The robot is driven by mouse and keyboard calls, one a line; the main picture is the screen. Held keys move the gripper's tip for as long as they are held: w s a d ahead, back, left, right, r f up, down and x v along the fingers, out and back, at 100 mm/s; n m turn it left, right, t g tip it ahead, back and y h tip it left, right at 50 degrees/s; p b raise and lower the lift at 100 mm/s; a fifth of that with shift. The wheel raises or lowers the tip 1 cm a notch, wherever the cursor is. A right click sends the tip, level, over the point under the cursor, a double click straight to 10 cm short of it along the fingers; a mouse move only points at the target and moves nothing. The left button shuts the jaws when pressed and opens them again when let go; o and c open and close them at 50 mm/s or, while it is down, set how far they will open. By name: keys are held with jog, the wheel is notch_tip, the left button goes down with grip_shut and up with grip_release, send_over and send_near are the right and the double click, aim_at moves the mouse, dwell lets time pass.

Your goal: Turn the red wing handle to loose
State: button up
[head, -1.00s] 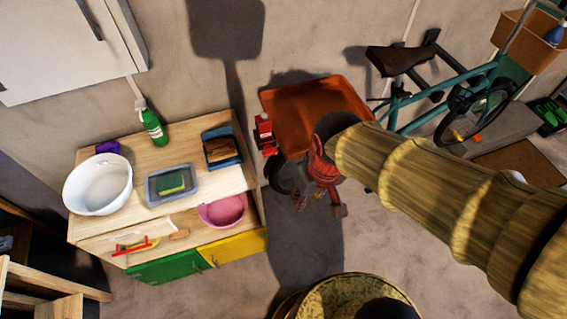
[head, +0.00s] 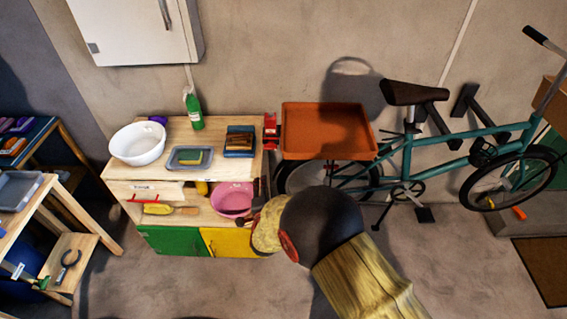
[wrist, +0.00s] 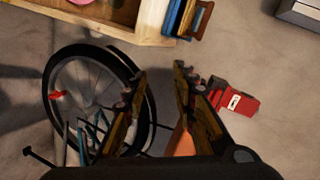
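A red fixture (head: 270,131) shows in the head view at the right end of the wooden bench, beside the orange tray (head: 292,151). In the wrist view a red block with a small white label (wrist: 236,101) lies right of the fingers; it looks like the same fixture. I cannot clearly make out its wing handle. My gripper (wrist: 152,78) is open in the wrist view, with nothing between its fingertips, apart from the red block. In the head view my dark wrist hides much of my gripper, below the tray near the pink bowl.
The wooden bench (head: 214,142) carries a white bowl (head: 138,143), a grey tray, and a green bottle (head: 194,112). A pink bowl (head: 232,198) sits on its lower shelf. A teal bicycle (head: 456,160) stands right, its wheel near the tray. The front floor is clear.

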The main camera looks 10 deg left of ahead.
aim_at(271, 146)
notch_tip(271, 146, up, 9)
jog(key=w+d+m+t, duration=0.2)
jog(key=m+t, duration=0.2)
jog(key=b+x, duration=0.1)
jog(key=x, duration=0.7)
jog(key=shift+d+m, duration=0.15)
jog(key=shift+m, duration=0.15)
jog(key=shift+w+f, duration=0.1)
jog(key=shift+c, duration=1)
grip_shut()
